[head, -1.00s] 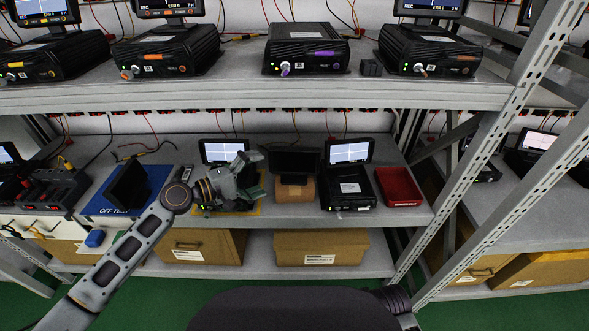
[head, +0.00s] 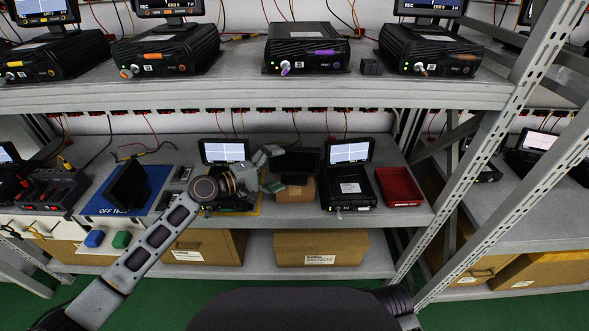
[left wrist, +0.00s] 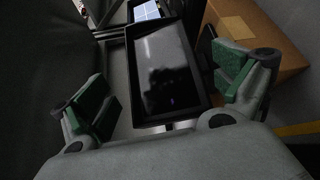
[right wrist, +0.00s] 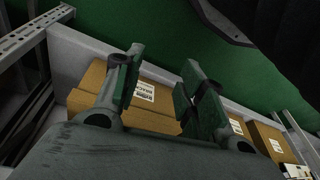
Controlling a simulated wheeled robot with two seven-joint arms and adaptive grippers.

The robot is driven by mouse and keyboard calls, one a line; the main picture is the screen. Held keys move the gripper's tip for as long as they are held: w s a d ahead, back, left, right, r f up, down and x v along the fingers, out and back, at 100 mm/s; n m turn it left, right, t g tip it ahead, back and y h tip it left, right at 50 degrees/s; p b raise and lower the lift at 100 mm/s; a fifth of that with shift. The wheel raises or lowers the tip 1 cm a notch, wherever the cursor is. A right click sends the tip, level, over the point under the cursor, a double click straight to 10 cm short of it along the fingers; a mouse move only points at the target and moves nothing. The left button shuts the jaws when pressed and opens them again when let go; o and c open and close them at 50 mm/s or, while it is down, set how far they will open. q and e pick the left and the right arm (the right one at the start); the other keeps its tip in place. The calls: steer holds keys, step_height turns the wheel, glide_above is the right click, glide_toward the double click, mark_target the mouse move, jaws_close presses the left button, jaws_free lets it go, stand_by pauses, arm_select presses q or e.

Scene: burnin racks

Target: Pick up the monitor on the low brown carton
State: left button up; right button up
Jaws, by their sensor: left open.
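The dark monitor (head: 297,160) stands on the low brown carton (head: 299,190) on the middle shelf. My left gripper (head: 273,169) is just left of the monitor, its fingers reaching toward it. In the left wrist view the dark monitor screen (left wrist: 165,75) lies between the two widely spread green-padded fingers of the left gripper (left wrist: 165,95). The right finger looks close to the monitor's edge; I cannot tell if it touches. The brown carton (left wrist: 268,28) shows beyond that finger. My right gripper (right wrist: 163,75) shows only in its wrist view, open and empty.
A black device with a lit screen (head: 348,152) stands right of the carton, with a red tray (head: 402,188) beyond it. Another lit screen (head: 223,151) is behind my left arm. The upper shelf (head: 250,93) is overhead; a rack post (head: 482,140) stands right.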

mark_target(300, 162)
arm_select(q)
steer(key=shift+s+b+x, duration=0.25)
steer(key=shift+b+x, duration=0.1)
steer(key=shift+x, duration=2.4)
steer(key=shift+f, duration=0.1)
steer(key=c, duration=1.2)
